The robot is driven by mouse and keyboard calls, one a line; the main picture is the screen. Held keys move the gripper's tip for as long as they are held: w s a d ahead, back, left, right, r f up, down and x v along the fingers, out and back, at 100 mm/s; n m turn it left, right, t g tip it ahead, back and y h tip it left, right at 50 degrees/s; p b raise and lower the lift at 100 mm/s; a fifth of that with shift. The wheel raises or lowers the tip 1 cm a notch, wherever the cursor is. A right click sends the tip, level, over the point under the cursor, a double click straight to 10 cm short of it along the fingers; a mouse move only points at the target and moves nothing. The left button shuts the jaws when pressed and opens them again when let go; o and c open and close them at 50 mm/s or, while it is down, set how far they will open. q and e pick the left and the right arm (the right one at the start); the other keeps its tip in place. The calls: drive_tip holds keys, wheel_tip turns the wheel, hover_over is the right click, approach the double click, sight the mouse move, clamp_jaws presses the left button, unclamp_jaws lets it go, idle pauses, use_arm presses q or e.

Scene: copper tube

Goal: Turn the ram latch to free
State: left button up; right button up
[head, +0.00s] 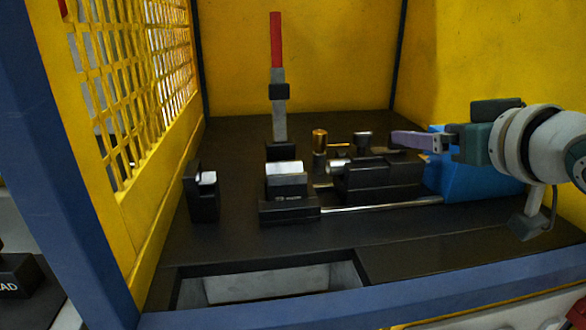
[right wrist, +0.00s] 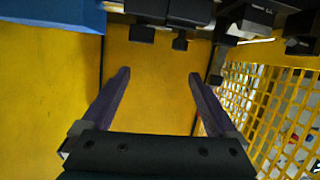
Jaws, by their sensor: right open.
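I cannot tell for sure which part is the ram latch. A dark block (head: 382,178) stands in the middle right of the bench, with a small silver cylinder (head: 339,165) at its left end. Behind it stand a brass-capped post (head: 319,140) and a dark post with a grey top (head: 363,138). My right gripper (head: 396,138) is above and behind the dark block, pointing left. It is open and empty; the right wrist view shows its two purple fingers apart (right wrist: 158,76). My left gripper is not in view.
A tall red-handled lever (head: 276,40) stands upright behind a silver-topped block (head: 287,180). A small black block (head: 203,195) is at left. A blue block (head: 462,178) lies below my right arm. Yellow walls (head: 300,60) and a mesh guard (head: 130,90) enclose the bench; a tray opening (head: 225,285) is in front.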

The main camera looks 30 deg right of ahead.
drive_tip(key=w+d+f+t+h+b, duration=0.1)
drive_tip(key=w+d+f+t+b, duration=0.2)
drive_tip(key=d+f+b, duration=0.5)
use_arm(q)
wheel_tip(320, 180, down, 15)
drive_tip(key=b, duration=0.3)
drive_tip(key=shift+b, duration=0.3)
use_arm(e)
drive_tip(key=shift+m, duration=0.5)
drive_tip(key=w+r, duration=0.1)
drive_tip(key=w, duration=0.2)
drive_tip(key=w+r, duration=0.1)
drive_tip(key=w, duration=0.5)
drive_tip(key=shift+w+r, duration=0.1)
drive_tip(key=shift+r, duration=0.3)
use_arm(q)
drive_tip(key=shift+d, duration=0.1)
use_arm(e)
drive_tip(key=c, duration=1.4)
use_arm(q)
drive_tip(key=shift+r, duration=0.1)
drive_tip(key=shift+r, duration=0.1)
